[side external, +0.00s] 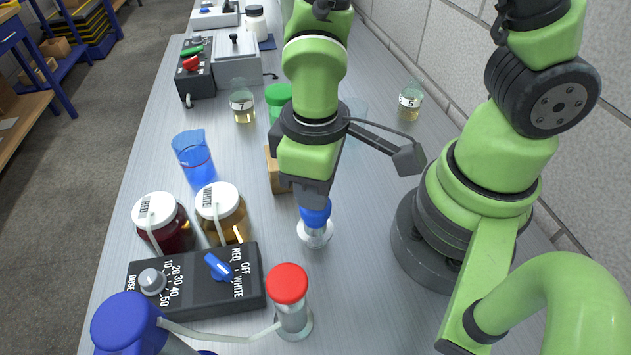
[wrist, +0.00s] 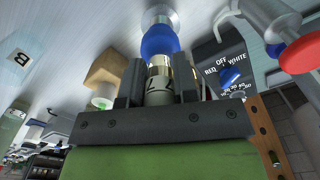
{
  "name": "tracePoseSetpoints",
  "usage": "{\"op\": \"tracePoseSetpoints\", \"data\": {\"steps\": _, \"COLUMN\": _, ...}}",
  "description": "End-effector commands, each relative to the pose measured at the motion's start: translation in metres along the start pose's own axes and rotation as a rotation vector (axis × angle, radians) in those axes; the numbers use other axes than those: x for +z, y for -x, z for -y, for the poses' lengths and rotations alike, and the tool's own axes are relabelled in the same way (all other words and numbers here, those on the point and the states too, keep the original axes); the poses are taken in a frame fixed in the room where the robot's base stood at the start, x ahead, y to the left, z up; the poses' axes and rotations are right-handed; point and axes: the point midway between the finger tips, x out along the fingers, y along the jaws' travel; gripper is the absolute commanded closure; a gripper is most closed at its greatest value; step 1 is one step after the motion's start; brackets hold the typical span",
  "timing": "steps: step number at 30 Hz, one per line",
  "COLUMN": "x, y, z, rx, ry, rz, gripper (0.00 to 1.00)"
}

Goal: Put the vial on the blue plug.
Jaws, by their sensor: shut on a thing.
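My gripper (wrist: 158,82) is shut on a small vial (wrist: 159,88) with a pale label carrying a dark mark. The blue plug (wrist: 159,42) is directly beyond the vial's end, in line with it. They look touching or nearly so; I cannot tell whether the vial is seated on it. In the side external view the blue plug (side external: 315,213) stands upright on a clear round base (side external: 315,235). My gripper (side external: 312,190) is right above it there and hides the vial.
A wooden block (side external: 274,170) stands close behind my gripper. A red-topped stand (side external: 288,285) is in front. A black dosing box (side external: 195,283), two white-lidded jars (side external: 221,212) and a blue beaker (side external: 194,157) are at left. Flasks stand farther back, including one marked 5 (side external: 410,101).

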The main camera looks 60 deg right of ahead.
Motion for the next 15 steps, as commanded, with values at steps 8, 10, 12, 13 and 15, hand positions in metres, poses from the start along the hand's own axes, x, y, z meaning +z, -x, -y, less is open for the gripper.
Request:
{"op": "tracePoseSetpoints", "data": {"steps": 8, "x": 0.0001, "y": -0.0046, "z": 0.0, "rx": -0.001, "ry": -0.001, "rz": -0.001, "gripper": 0.96}}
{"op": "tracePoseSetpoints", "data": {"steps": 10, "x": 0.0001, "y": -0.0051, "z": 0.0, "rx": 0.0, "ry": 0.0, "rz": -0.001, "gripper": 0.96}}
{"op": "tracePoseSetpoints", "data": {"steps": 12, "x": 0.0001, "y": -0.0071, "z": 0.0, "rx": 0.0, "ry": 0.0, "rz": 0.0, "gripper": 0.96}}
{"op": "tracePoseSetpoints", "data": {"steps": 13, "x": 0.0002, "y": -0.0081, "z": 0.0, "rx": 0.0, "ry": 0.0, "rz": 0.001, "gripper": 0.96}}
{"op": "tracePoseSetpoints", "data": {"steps": 15, "x": 0.0001, "y": -0.0078, "z": 0.0, "rx": 0.0, "ry": -0.001, "rz": 0.0, "gripper": 0.59}}
